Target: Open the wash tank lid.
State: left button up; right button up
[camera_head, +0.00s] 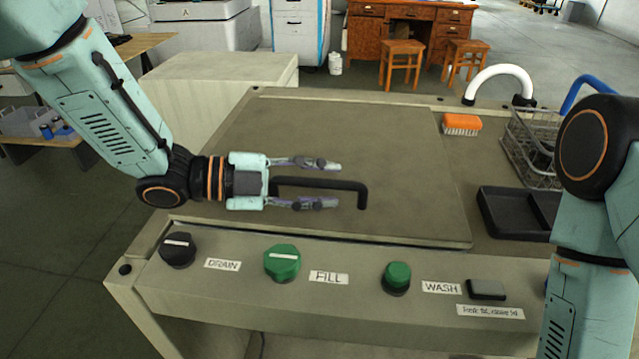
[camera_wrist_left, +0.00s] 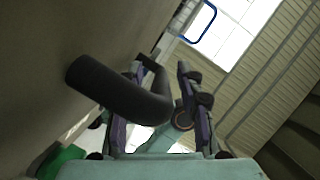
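The wash tank lid (camera_head: 390,140) is a wide flat grey-beige panel lying closed on the tank top. Its black bar handle (camera_head: 350,185) stands near the front edge. My left gripper (camera_head: 325,184) is open, its two fingers spread on either side of the handle bar in the head view. In the left wrist view, the thick black handle (camera_wrist_left: 115,90) runs in from the left and bends between the fingers (camera_wrist_left: 160,75). A gap shows beside the right finger, and whether the other finger touches is unclear. My right gripper is out of view; only its arm shows.
The front panel holds a black drain knob (camera_head: 178,250), a green fill knob (camera_head: 282,263) and a green wash button (camera_head: 397,278). Right of the lid are an orange brush (camera_head: 461,124), a wire basket (camera_head: 530,150), a black tray (camera_head: 515,212) and a white curved pipe (camera_head: 499,80).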

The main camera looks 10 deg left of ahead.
pick_arm(q)
jog(key=shift+a, duration=0.2)
jog(key=shift+c, duration=0.5)
jog(key=shift+d, duration=0.2)
jog(key=c, duration=0.3)
grip_shut()
